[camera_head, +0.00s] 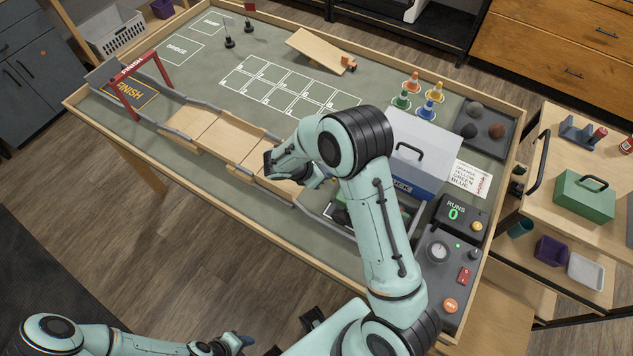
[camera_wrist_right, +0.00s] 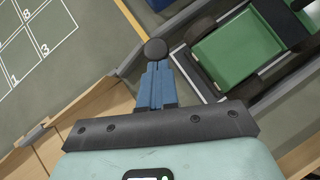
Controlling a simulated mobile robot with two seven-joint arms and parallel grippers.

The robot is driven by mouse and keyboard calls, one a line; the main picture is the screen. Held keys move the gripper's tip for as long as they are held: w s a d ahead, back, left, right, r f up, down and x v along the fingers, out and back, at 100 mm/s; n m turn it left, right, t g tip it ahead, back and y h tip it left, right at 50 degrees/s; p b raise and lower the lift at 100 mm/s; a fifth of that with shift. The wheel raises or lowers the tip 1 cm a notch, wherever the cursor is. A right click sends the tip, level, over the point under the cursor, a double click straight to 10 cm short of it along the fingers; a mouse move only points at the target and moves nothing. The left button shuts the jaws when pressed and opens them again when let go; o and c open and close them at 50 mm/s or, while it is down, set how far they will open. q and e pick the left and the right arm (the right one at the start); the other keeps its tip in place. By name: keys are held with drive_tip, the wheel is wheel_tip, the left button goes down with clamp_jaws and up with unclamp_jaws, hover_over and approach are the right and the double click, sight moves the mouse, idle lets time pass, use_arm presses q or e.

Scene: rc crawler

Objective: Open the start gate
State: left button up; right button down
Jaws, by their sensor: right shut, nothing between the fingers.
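My right gripper (camera_head: 320,181) is over the wooden track near its right end, with its arm covering much of that area. In the right wrist view its blue fingers (camera_wrist_right: 155,72) are shut with nothing between them. A round black knob (camera_wrist_right: 155,48) shows right at the fingertips; I cannot tell whether they touch it. A thin dark bar (camera_wrist_right: 195,78) runs between the wooden track and the green crawler (camera_wrist_right: 240,52), but the start gate is not clearly seen. The crawler is mostly hidden behind my arm in the head view. My left gripper (camera_head: 238,343) is low at the bottom edge, its jaws unclear.
The wooden track (camera_head: 225,132) with grey side rails runs left to the red finish arch (camera_head: 128,88). A blue-grey toolbox (camera_head: 418,160) stands just right of my right arm. A control box (camera_head: 445,265) and a runs counter (camera_head: 462,215) reading 0 are at the right.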

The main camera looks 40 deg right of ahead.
drive_tip(key=shift+w+d, duration=0.3)
drive_tip(key=shift+d, duration=0.45)
drive_tip(key=shift+w+d, duration=0.35)
drive_tip(key=shift+d, duration=0.35)
drive_tip(key=shift+w+d, duration=0.3)
drive_tip(key=shift+d, duration=0.45)
